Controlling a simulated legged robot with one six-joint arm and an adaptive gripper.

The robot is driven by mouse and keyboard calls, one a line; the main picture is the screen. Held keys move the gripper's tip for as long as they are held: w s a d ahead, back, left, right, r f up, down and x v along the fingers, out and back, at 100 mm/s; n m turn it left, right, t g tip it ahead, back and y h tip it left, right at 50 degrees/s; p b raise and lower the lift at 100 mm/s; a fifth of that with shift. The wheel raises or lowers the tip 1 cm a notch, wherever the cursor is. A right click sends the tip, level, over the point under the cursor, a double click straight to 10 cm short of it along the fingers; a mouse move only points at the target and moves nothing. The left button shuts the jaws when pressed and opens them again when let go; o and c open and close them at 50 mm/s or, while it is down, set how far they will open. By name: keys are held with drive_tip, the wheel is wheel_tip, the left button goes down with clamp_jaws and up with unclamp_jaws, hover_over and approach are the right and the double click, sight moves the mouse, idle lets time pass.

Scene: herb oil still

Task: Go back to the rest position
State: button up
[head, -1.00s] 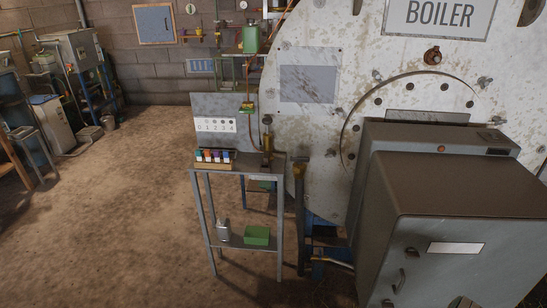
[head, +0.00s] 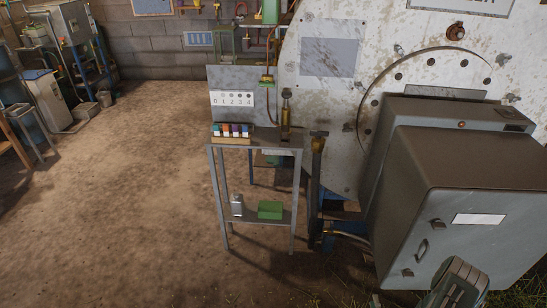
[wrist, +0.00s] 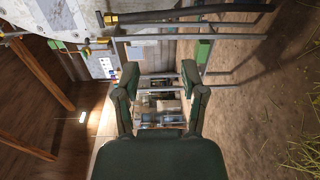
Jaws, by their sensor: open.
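My gripper (wrist: 162,90) shows in the wrist view with its two dark green fingers spread apart and nothing between them. It is open and empty, and the wrist view is turned on its side. In the head view a green-grey part of my arm (head: 458,284) shows at the bottom right, in front of the grey cabinet (head: 440,205). The fingertips do not show clearly in the head view.
A metal stand (head: 268,144) holds a row of small coloured bottles (head: 231,131). Its lower shelf holds a green box (head: 270,209) and a grey can (head: 237,205). The large pale boiler (head: 330,105) stands behind. The floor on the left (head: 120,190) is clear.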

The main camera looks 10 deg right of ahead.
drive_tip(key=w+d+r+m+g+y, duration=0.1)
drive_tip(key=w+d+r+g, duration=0.1)
drive_tip(key=w+r, duration=0.55)
drive_tip(key=w+d+r+m+g+y, duration=0.1)
drive_tip(key=w+d+r+g, duration=0.1)
drive_tip(key=w+r, duration=0.6)
drive_tip(key=w+a+r+m+g+h, duration=0.1)
drive_tip(key=a+r+m, duration=0.15)
drive_tip(key=r, duration=0.55)
drive_tip(key=a+r+m+g, duration=0.15)
drive_tip(key=a+r, duration=0.25)
drive_tip(key=r, duration=0.4)
drive_tip(key=s+a+r+m+g, duration=0.2)
drive_tip(key=s+a+r+m, duration=0.15)
drive_tip(key=a+r, duration=0.4)
drive_tip(key=s+a+r+m+g+y, duration=0.1)
drive_tip(key=s+a+r+m, duration=0.1)
drive_tip(key=s, duration=0.5)
drive_tip(key=s+a+r+m+g, duration=0.1)
drive_tip(key=s+a+r+m, duration=0.1)
drive_tip(key=s+a+r, duration=0.3)
drive_tip(key=s+a+r+m+g+y, duration=0.1)
drive_tip(key=s+a+r+m, duration=0.1)
drive_tip(key=s+a+r, duration=0.2)
drive_tip(key=s+a, duration=0.3)
drive_tip(key=s, duration=0.3)
drive_tip(key=shift+s+r+m+y, duration=0.25)
drive_tip(key=shift+s+m+y, duration=0.05)
drive_tip(key=shift+s+m, duration=0.1)
drive_tip(key=shift+a, duration=0.1)
